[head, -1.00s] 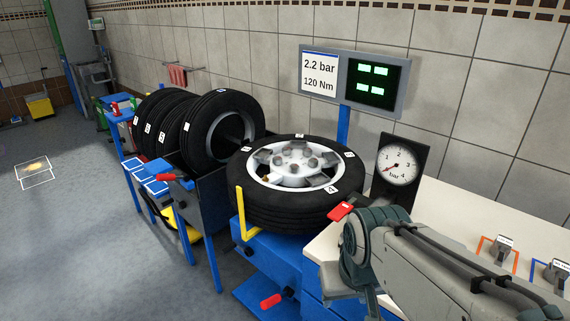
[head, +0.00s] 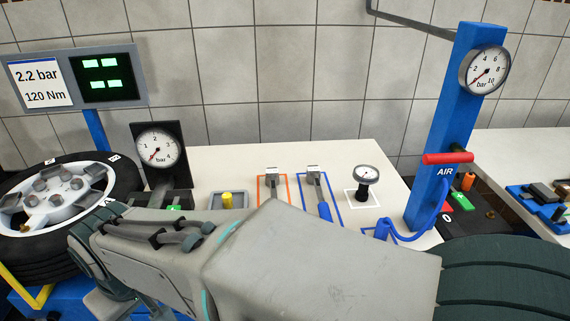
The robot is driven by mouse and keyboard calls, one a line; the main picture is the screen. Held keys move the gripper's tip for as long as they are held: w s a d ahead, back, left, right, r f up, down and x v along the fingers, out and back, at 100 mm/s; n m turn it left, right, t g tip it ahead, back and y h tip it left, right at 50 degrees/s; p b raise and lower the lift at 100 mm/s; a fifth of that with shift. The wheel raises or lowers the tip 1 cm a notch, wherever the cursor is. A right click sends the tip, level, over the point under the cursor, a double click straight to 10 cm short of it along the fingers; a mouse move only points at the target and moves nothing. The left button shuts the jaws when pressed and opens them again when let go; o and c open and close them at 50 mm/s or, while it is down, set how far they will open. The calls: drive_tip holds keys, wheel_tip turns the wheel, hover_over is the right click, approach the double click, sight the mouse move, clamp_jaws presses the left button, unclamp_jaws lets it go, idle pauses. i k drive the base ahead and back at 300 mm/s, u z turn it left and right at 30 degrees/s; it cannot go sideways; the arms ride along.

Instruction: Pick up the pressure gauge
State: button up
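A small round pressure gauge (head: 366,176) with a white dial and dark stem stands upright in a white outlined square on the white bench top (head: 330,154), right of centre. Nothing touches it. Two other dials show: a larger one on a black stand (head: 158,148) at the bench's left, and one on the blue air post (head: 484,70) at the right. My arm crosses the foreground below the bench and hides its front edge.
Two tools (head: 316,183) lie in orange and blue outlines left of the small gauge. A wheel (head: 65,200) and a display (head: 75,80) are at the left.

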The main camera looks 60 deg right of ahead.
sight(365, 175)
drive_tip(key=u, duration=0.85)
drive_tip(key=k, duration=1.85)
drive_tip(key=z, duration=1.5)
drive_tip(key=i, duration=0.5)
drive_tip(key=z, duration=0.05)
